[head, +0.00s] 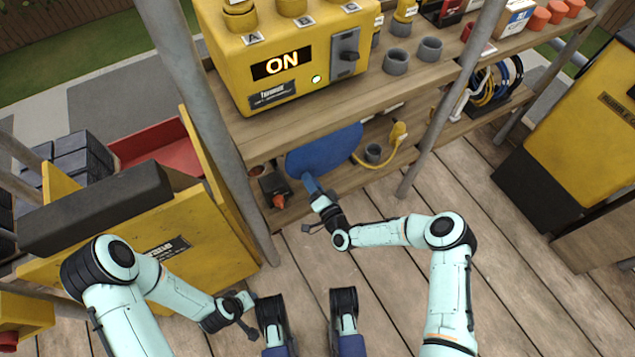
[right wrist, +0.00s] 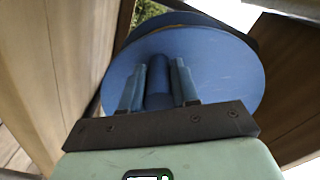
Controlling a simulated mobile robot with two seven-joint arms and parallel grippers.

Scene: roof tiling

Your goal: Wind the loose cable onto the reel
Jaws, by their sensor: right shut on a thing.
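The blue reel (head: 325,150) stands on the lower shelf of the wooden bench, below the yellow power box. Its round disc also fills the upper right wrist view (right wrist: 205,75). My right gripper (head: 313,187) is shut on the reel's blue handle (right wrist: 159,85), which sits between its two fingers in the right wrist view. The loose yellow cable (head: 385,165) runs from the reel's right side in a curve up to a yellow plug (head: 398,134). How much cable is on the reel is hidden. My left gripper (head: 248,318) hangs low at the left, away from the reel; its fingers are too small to judge.
The yellow power box (head: 300,50) shows ON. A grey cup (head: 374,153) stands beside the cable. A dark orange-tipped item (head: 274,188) lies left of the reel. Metal poles (head: 212,120) and (head: 440,125) flank the reel. The plank floor (head: 510,270) is clear at right.

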